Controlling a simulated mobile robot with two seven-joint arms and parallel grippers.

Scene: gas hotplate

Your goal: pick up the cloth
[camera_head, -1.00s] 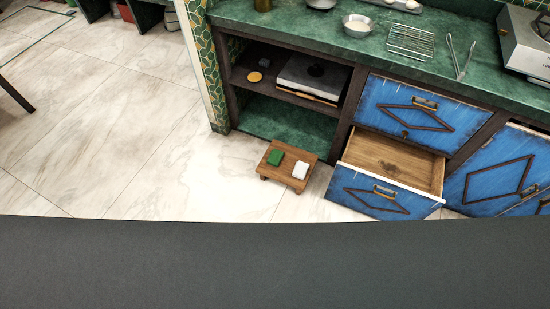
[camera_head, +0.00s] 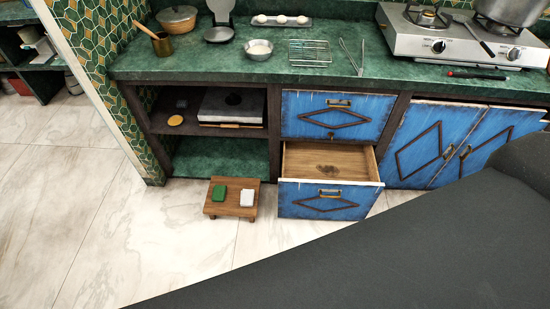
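A small low wooden stool (camera_head: 213,207) stands on the floor in front of the cabinet's open shelf. A folded white piece (camera_head: 247,198) that looks like a cloth lies on its right side. A green block-like piece (camera_head: 219,194) lies on its left side; I cannot tell whether it is cloth or a sponge. The two pieces lie apart from each other. Neither of my grippers is in view.
A lower blue drawer (camera_head: 330,195) stands open just right of the stool. The green counter (camera_head: 200,65) above holds a metal bowl (camera_head: 259,48), a wire rack (camera_head: 310,52), tongs (camera_head: 352,57) and a gas hotplate (camera_head: 405,42). The floor (camera_head: 150,230) left of the stool is clear.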

